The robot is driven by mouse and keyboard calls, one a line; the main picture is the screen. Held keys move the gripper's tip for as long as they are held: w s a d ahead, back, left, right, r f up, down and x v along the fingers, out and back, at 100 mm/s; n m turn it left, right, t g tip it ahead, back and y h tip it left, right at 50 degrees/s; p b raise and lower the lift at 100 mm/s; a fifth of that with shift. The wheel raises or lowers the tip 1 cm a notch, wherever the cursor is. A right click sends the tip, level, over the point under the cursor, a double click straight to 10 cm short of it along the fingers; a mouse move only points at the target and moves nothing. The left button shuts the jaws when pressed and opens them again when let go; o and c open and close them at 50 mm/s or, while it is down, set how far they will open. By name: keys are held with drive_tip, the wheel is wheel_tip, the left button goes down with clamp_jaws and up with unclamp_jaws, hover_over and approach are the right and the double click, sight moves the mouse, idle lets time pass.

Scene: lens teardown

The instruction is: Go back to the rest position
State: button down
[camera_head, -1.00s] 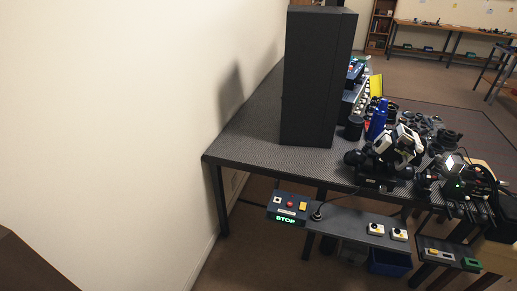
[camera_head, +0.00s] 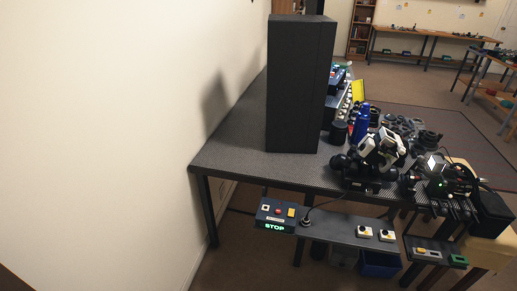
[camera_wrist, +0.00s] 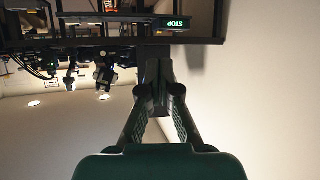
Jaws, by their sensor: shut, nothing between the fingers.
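My gripper (camera_wrist: 161,92) shows in the wrist view, its two dark fingers reaching up from the green body at the bottom edge. The fingertips are close together with nothing held between them. The wrist view is upside down, with the bench and the lit STOP sign (camera_wrist: 178,23) at the top. The gripper touches nothing that I can see. My gripper does not show in the head view.
A dark bench (camera_head: 222,152) stands by the white wall, with a tall black cabinet (camera_head: 295,85) on it. A dark machine (camera_head: 375,160) and blue bottles (camera_head: 360,122) crowd its right part. A STOP panel (camera_head: 276,217) and shelf (camera_head: 340,230) project at the front. Floor shows at right.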

drive_tip(key=s+r+t, duration=0.1)
drive_tip(key=s+r, duration=0.4)
drive_tip(key=r, duration=0.5)
drive_tip(key=shift+s+r+t, duration=0.15)
drive_tip(key=shift+s+t, duration=0.05)
drive_tip(key=shift+t, duration=0.2)
